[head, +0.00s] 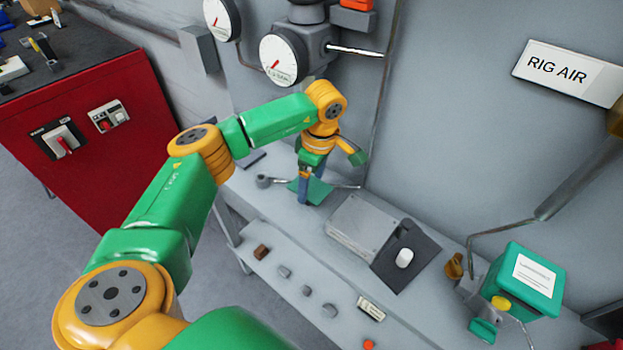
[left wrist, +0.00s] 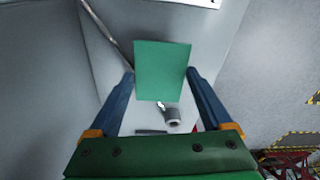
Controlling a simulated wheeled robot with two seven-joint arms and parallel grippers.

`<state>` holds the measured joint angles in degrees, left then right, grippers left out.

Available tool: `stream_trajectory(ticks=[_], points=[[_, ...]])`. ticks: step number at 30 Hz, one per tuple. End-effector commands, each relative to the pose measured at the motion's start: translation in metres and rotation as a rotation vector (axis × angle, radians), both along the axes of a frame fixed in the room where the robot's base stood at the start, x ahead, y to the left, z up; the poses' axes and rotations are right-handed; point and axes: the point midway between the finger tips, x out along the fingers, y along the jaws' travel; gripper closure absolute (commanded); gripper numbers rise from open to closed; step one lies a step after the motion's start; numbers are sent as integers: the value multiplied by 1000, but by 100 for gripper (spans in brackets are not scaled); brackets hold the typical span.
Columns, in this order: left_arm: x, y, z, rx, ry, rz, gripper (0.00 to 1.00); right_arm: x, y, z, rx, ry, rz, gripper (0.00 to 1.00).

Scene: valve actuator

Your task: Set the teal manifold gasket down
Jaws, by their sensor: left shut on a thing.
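The teal manifold gasket (head: 318,190) shows in the head view as a thin flat teal piece at my left gripper (head: 304,186), over the left part of the grey bench. In the left wrist view the gasket (left wrist: 162,70) is a plain rectangular sheet between the blue fingertips of my left gripper (left wrist: 160,75). The gripper is shut on it. Whether the gasket touches the bench top cannot be told. My right gripper is in neither view.
A grey cylindrical fitting (left wrist: 173,116) lies near the gasket. A grey box (head: 352,222) and a dark plate (head: 415,242) with a white knob (head: 404,257) stand right. A green labelled box (head: 522,280) is farther right. Several small parts lie on the front ledge (head: 262,225).

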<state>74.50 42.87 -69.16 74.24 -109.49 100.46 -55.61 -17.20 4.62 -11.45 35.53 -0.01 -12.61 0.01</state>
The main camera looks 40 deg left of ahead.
Motion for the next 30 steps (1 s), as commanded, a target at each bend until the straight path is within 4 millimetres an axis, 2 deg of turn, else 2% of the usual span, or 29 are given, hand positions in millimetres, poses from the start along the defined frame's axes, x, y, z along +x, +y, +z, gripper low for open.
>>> stream_trajectory(ticks=[4, 5, 6, 7, 13, 15, 17, 21, 24, 30], points=[[0, 0, -6, 0, 1, 0, 70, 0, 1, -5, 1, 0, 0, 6], [0, 0, -6, 0, 1, 1, 14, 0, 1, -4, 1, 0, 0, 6], [0, 0, -5, 0, 1, 1, 4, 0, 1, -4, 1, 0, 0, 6], [0, 0, -5, 0, 1, 1, 0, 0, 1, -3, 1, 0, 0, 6], [0, 0, -3, 0, 0, 1, 0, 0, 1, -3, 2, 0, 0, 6], [0, 0, 6, -1, -1, 0, 0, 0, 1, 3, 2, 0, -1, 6], [2, -2, 11, -2, -5, 0, 0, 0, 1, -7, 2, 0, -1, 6], [5, -10, 40, -1, -7, -1, 0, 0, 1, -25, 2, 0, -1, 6], [5, -13, 60, -2, -3, 0, 0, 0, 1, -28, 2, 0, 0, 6], [6, -18, 68, 132, 14, -4, 0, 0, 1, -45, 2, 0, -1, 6]])
